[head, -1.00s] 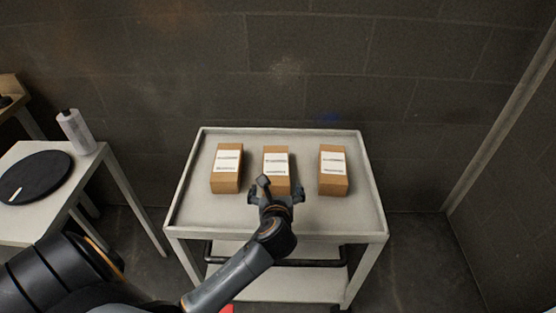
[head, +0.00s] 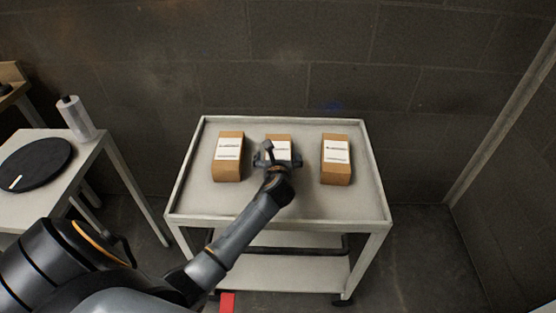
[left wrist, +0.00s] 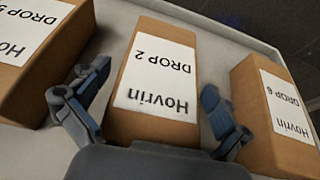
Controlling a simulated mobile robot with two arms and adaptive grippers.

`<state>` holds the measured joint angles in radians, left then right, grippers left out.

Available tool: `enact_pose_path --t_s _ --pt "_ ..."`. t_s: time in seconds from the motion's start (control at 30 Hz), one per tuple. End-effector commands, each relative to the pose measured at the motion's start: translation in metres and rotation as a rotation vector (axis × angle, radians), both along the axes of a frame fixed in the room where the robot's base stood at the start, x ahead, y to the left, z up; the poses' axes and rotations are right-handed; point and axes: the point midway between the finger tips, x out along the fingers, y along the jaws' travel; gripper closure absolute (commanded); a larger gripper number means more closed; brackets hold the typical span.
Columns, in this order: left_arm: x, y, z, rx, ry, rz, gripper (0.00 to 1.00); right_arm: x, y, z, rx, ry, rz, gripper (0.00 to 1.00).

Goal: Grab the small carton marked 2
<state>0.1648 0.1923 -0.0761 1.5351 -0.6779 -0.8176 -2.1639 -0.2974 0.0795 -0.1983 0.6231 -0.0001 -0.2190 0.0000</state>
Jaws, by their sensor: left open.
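The carton marked 2 (left wrist: 155,75) is a small brown box with a white label reading "Hovrin DROP 2", upside down in the left wrist view. In the head view it is the middle carton (head: 279,139) on the grey cart, partly hidden by my gripper. My left gripper (head: 271,152) is open. In the left wrist view its fingers (left wrist: 156,102) lie on either side of the carton's near end, with a gap to the left finger and a gap to the right one. My right gripper is not in view.
The cart tray (head: 348,205) has bare room in front. A side table (head: 75,160) with a bottle (head: 76,118) and black disc stands left.

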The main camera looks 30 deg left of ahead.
Motion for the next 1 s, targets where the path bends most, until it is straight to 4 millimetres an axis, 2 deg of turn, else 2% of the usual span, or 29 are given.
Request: enact_pose_path --t_s 0.13,0.33,0.37,0.7,1.0 --pt "0.008 0.005 -0.004 -0.001 -0.001 -0.001 0.00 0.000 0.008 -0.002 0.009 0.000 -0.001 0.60" --pt "0.008 0.005 -0.004 -0.001 -0.001 -0.001 0.00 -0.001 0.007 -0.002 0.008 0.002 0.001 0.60" --pt "0.008 0.005 -0.004 -0.001 -0.001 -0.001 0.04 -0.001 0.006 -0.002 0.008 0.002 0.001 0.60" --pt "0.008 0.005 -0.004 0.000 0.000 -0.001 0.72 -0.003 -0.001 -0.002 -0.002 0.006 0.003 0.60" --pt "0.009 0.005 0.001 0.001 -0.004 -0.001 0.72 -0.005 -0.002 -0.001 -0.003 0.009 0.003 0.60"
